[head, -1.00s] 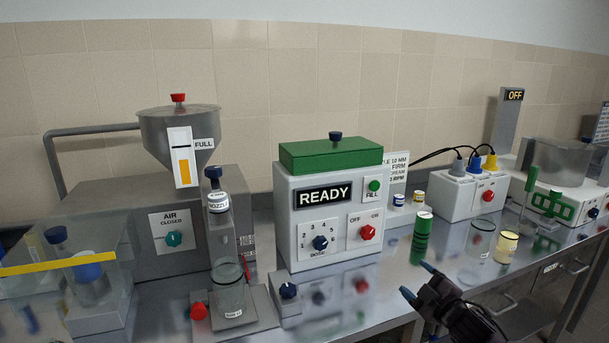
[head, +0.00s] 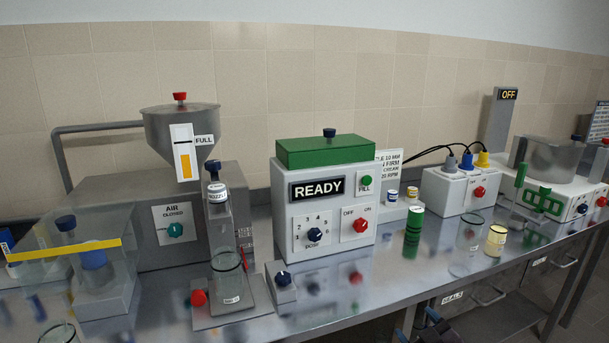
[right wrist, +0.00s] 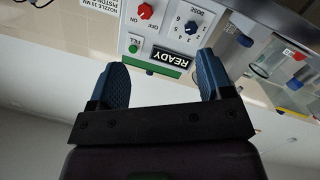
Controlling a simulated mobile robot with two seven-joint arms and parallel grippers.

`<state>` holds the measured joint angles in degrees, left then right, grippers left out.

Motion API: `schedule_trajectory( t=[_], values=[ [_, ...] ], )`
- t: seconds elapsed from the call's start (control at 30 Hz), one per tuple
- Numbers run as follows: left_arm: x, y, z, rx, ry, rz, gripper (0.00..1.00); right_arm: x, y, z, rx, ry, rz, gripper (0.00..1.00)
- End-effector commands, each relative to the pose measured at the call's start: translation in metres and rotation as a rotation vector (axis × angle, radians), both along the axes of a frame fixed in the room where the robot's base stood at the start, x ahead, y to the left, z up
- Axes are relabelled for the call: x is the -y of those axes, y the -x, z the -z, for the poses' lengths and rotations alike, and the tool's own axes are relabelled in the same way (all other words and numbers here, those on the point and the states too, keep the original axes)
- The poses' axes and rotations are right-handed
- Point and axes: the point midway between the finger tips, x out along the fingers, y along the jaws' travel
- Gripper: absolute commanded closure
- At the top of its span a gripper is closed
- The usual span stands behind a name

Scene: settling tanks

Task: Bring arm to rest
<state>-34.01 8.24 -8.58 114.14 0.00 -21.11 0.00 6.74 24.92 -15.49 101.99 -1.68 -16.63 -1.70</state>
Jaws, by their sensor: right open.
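My right gripper (head: 418,326) shows only at the bottom edge of the head view, in front of the bench and below its front edge. Most of that arm is out of the picture. In the right wrist view its two blue fingers (right wrist: 163,82) stand wide apart with nothing between them. That view is upside down, and the READY box lies beyond the fingers, clear of them. My left gripper is in neither view.
The steel bench (head: 400,285) holds the READY box (head: 330,240), a hopper machine (head: 180,130), a green-banded cylinder (head: 414,225), a glass beaker (head: 466,250), a cream-coloured jar (head: 495,240) and a white socket box (head: 455,192). Drawers (head: 488,295) sit under the bench.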

Motion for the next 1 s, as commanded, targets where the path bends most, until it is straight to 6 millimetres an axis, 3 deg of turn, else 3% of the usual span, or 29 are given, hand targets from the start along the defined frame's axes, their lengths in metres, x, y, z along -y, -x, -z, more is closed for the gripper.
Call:
schedule_trajectory(
  t=[0.1, 0.3, 0.6, 0.7, 0.83, 1.0],
  values=[
    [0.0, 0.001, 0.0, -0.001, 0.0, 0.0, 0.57, 0.002, 0.044, 0.032, -0.088, -0.088, 0.052, 0.27],
    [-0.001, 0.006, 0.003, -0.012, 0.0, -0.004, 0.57, 0.01, 0.118, 0.077, -0.222, -0.206, 0.156, 0.27],
    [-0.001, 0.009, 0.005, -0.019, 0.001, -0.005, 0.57, 0.027, 0.232, 0.135, -0.4, -0.308, 0.32, 0.27],
    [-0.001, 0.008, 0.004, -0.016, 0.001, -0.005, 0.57, 0.03, 0.262, 0.152, -0.452, -0.32, 0.359, 0.27],
    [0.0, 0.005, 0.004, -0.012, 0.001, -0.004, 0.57, 0.032, 0.285, 0.164, -0.494, -0.324, 0.384, 0.27],
    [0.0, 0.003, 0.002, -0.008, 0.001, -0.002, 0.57, 0.033, 0.293, 0.168, -0.507, -0.321, 0.391, 0.27]
  ],
)
